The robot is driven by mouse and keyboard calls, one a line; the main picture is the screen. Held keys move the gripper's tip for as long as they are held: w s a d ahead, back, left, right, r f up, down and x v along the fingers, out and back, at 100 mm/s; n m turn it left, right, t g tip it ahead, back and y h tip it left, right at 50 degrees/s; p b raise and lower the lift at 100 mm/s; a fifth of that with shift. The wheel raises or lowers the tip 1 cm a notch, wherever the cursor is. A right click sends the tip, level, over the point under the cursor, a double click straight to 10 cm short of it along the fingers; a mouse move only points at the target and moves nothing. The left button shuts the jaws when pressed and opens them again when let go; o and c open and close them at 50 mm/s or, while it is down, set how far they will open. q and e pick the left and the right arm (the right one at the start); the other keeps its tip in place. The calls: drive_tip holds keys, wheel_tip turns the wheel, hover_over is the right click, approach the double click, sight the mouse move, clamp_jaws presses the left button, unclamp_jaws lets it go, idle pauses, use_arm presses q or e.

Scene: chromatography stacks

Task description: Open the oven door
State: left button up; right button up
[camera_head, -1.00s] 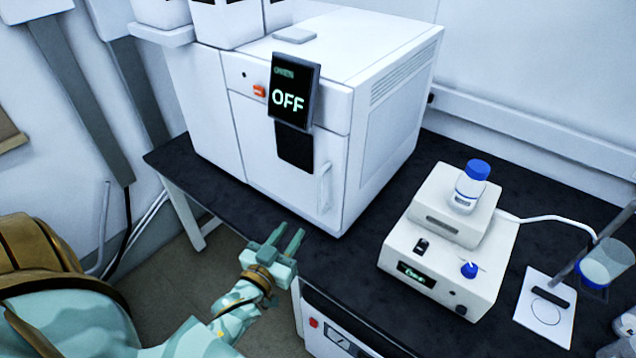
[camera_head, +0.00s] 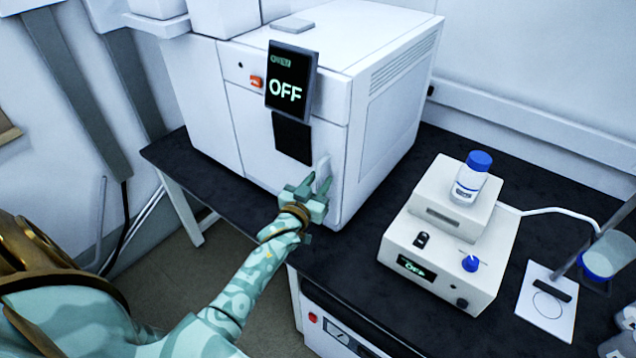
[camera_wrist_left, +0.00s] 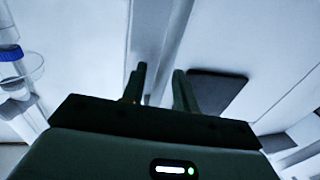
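The oven (camera_head: 395,65) is a large white box on the black bench. Its white front door (camera_head: 255,140) is shut. A pale vertical handle (camera_head: 323,165) sits at the door's right side. My left gripper (camera_head: 317,180) is open at the handle, its fingers pointing at the door and overlapping the handle's lower part. In the left wrist view, the two dark fingers (camera_wrist_left: 160,75) are apart in front of the pale door and handle area. I cannot tell whether they touch the handle. My right gripper is not in view.
A tilted screen reading OFF (camera_head: 290,82) is on the oven front, above a dark window (camera_head: 292,138). A white hotplate-like device (camera_head: 445,240) with a blue-capped bottle (camera_head: 471,180) stands to the right. Bare black bench (camera_head: 375,215) lies between it and the oven.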

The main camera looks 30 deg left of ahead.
use_arm(q)
clamp_jaws()
drive_tip(key=shift+s, duration=0.15)
